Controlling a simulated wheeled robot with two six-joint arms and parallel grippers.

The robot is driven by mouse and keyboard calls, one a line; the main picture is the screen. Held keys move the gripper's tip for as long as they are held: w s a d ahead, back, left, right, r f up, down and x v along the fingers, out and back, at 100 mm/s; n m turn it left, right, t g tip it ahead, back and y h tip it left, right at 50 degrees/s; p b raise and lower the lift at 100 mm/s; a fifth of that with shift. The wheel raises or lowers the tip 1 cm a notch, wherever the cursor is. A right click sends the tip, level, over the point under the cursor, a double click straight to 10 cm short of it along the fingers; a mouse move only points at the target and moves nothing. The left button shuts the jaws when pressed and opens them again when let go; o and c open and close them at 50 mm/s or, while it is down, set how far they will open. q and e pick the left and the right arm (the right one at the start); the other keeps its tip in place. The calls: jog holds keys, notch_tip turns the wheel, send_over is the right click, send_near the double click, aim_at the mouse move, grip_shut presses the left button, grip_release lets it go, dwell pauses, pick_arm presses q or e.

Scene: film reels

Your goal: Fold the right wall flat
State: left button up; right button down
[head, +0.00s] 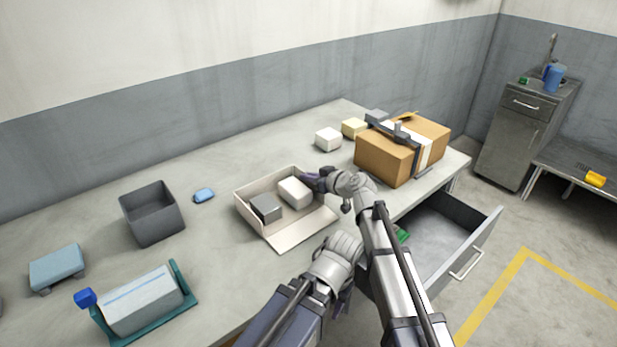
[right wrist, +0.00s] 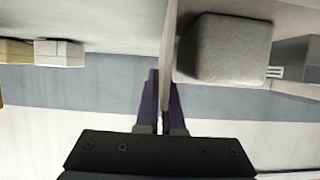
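A shallow cream box (head: 252,224) sits on the table with its front wall (head: 302,228) lying flat on the tabletop. A white block (head: 295,190) and a grey block (head: 266,207) are inside it. My right gripper (head: 311,181) is at the box's right side. In the right wrist view the right wall (right wrist: 167,50) stands edge-on between the two close fingers (right wrist: 164,90), which look shut on it. The white block (right wrist: 227,48) lies just inside that wall. My left gripper (head: 342,299) hangs low near the table's front edge, its fingers mostly hidden by my arm.
A taped cardboard box (head: 385,157), a white block (head: 327,139) and a yellow block (head: 354,128) stand to the right and behind. An open drawer (head: 483,245) juts out at front right. A dark grey bin (head: 151,222) and blue sponge (head: 204,195) lie left.

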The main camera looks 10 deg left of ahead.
jog(key=shift+w+d+f+m+g+y+b, duration=0.2)
jog(key=shift+w+d+m+g+y+b, duration=0.35)
jog(key=shift+m, duration=0.45)
jog(key=shift+w+d+f+m+g+y+b, duration=0.2)
jog(key=shift+w+d+m+g+y+b, duration=0.15)
jog(key=shift+m, duration=0.3)
jog(key=shift+w+d+f+m+g+y+b, duration=0.2)
jog(key=shift+w+m+g+b, duration=0.1)
jog(key=shift+w+m+b, duration=0.25)
jog(key=shift+s, duration=0.1)
jog(key=c, duration=1.3)
grip_release()
jog(key=shift+r, duration=0.1)
